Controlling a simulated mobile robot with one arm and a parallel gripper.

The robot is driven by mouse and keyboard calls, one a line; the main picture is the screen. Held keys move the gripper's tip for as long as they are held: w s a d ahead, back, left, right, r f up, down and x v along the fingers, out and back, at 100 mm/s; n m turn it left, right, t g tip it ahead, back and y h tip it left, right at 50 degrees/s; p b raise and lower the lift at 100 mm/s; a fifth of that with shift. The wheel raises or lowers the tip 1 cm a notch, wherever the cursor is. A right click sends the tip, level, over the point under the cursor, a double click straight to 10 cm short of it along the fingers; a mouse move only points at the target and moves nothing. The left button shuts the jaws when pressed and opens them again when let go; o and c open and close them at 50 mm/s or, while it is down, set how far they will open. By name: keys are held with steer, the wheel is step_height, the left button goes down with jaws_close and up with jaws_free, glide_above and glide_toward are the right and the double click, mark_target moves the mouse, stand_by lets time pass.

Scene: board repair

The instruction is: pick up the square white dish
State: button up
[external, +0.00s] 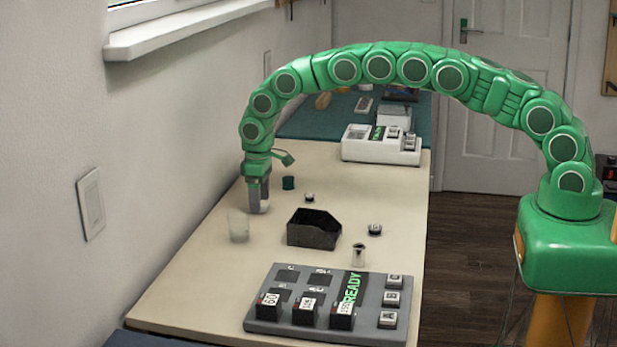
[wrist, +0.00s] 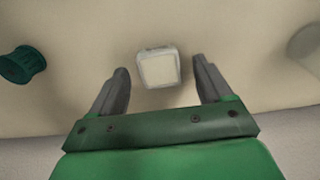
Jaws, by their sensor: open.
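The square white dish (wrist: 159,70) lies on the tabletop in the wrist view, with a pale rim and a slightly greyer inside. My gripper (wrist: 160,66) is open above it, with one dark finger at its left and one at its right. Gaps show between the dish and both fingers. In the external view my gripper (external: 259,198) points down over the far left part of the table, and I cannot make out the dish clearly behind its fingers.
A dark green spool-like piece (wrist: 22,65) is left of the gripper, and a pale translucent cup (wrist: 306,50) is at the right. In the external view a black open bin (external: 314,229), a small glass (external: 359,254) and a grey button panel (external: 300,340) stand nearer the front.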

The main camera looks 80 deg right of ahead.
steer(key=shift+f, duration=0.4)
steer(key=c, duration=1.3)
steer(key=shift+r, duration=1.65)
steer(key=s+a+r, duration=0.1)
steer(key=s+r, duration=0.8)
steer(key=s, duration=0.4)
steer(key=shift+s+a+r, duration=0.3)
steer(key=shift+s+r, duration=0.05)
steer(key=shift+s, duration=0.05)
